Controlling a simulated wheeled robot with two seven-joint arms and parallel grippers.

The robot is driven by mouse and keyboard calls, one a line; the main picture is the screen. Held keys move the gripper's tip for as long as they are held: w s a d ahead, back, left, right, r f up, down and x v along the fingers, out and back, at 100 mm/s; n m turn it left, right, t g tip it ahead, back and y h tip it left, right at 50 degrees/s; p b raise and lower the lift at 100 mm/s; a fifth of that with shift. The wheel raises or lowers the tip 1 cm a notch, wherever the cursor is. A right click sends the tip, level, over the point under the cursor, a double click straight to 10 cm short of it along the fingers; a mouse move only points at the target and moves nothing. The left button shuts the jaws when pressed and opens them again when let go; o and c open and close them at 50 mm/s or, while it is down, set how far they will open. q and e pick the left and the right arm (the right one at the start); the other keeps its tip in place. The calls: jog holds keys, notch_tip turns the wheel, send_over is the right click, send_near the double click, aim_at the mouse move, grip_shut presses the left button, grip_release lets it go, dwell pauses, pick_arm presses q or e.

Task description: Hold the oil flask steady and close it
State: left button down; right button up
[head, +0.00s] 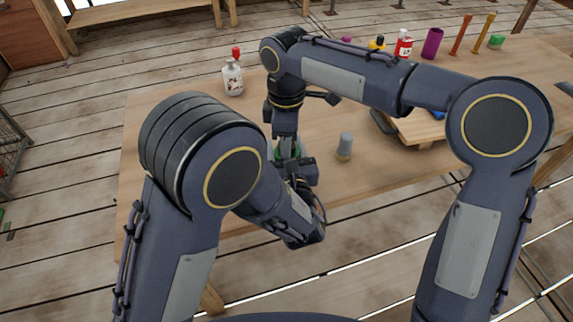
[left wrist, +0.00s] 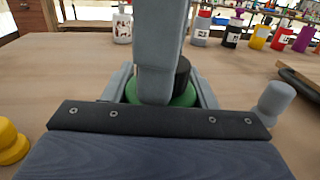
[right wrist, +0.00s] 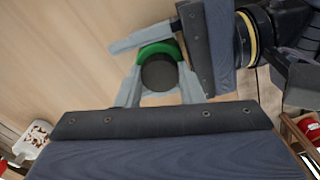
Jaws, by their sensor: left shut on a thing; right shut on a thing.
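The oil flask is a green body (left wrist: 185,97), seen low between the fingers of my left gripper (left wrist: 165,92), which is shut on it. A dark round cap (right wrist: 158,73) sits over the green body in the right wrist view. My right gripper (right wrist: 160,88) comes from above and its fingers are shut on the dark cap. In the head view my right gripper (head: 288,150) points down above my left gripper, and only a sliver of green shows. Whether the cap is seated or threaded is hidden by the fingers.
A small grey peg-like piece (head: 344,147) stands just right of the grippers on the wooden table (head: 160,150). A white bottle with red top (head: 232,78) stands behind. A red bottle (head: 403,44), a purple cup (head: 432,43) and a board (head: 415,125) lie right.

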jog(key=m, duration=0.5)
jog(key=shift+m, duration=0.4)
jog(key=m, duration=0.7)
jog(key=shift+m, duration=0.3)
jog(key=o, duration=1.1)
jog(key=shift+o, duration=0.2)
notch_tip(320, 180, up, 12)
